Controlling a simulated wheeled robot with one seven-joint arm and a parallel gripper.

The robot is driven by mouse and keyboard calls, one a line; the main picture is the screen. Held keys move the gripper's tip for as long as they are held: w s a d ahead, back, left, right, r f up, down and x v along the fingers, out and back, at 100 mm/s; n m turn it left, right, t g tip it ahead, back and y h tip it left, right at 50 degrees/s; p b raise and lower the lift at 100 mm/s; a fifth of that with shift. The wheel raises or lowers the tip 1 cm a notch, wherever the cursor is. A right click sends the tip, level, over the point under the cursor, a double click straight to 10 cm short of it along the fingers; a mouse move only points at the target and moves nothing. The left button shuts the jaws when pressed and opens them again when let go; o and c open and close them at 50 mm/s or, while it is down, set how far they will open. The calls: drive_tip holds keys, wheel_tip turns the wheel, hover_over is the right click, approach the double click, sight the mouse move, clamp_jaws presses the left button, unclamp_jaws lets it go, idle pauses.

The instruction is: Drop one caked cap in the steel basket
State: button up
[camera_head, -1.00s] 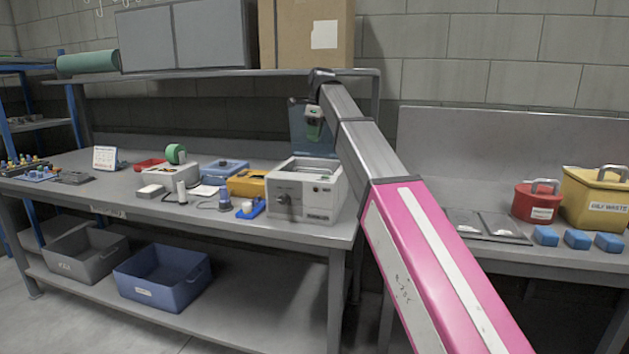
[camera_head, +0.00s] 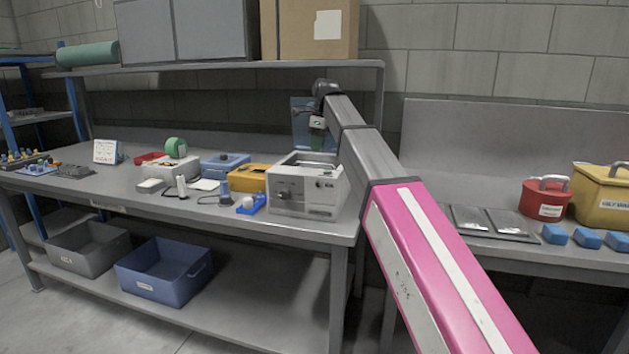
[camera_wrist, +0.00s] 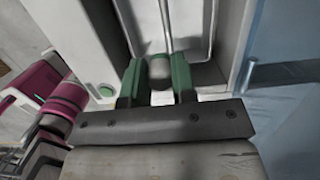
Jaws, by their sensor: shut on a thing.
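My gripper (camera_wrist: 158,82) has green fingers, shut on a small dull grey-beige rounded piece that looks like the caked cap (camera_wrist: 159,69). In the wrist view it is over the bright metal-walled opening of the white bench machine (camera_head: 305,197). A thin steel wire (camera_wrist: 167,28) runs down into this opening beyond the fingers and may belong to the steel basket. The basket's body is not clear in either view. In the head view my gripper (camera_head: 317,124) is small and partly hidden by my arm, above the back of the machine.
A bluish translucent panel (camera_head: 300,118) stands behind the machine. A yellow box (camera_head: 249,178) and a blue box (camera_head: 224,166) are left of it. An overhead shelf (camera_head: 220,67) runs along the back. On the right bench are a red can (camera_head: 543,199) and blue blocks (camera_head: 588,239).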

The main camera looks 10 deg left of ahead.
drive_tip(key=o, duration=1)
drive_tip(key=shift+c, duration=0.2)
drive_tip(key=shift+r, duration=0.1)
wheel_tip(320, 180, up, 10)
drive_tip(key=d, duration=0.1)
drive_tip(key=shift+d+r, duration=0.2)
drive_tip(key=shift+d, duration=0.1)
drive_tip(key=shift+s, duration=0.15)
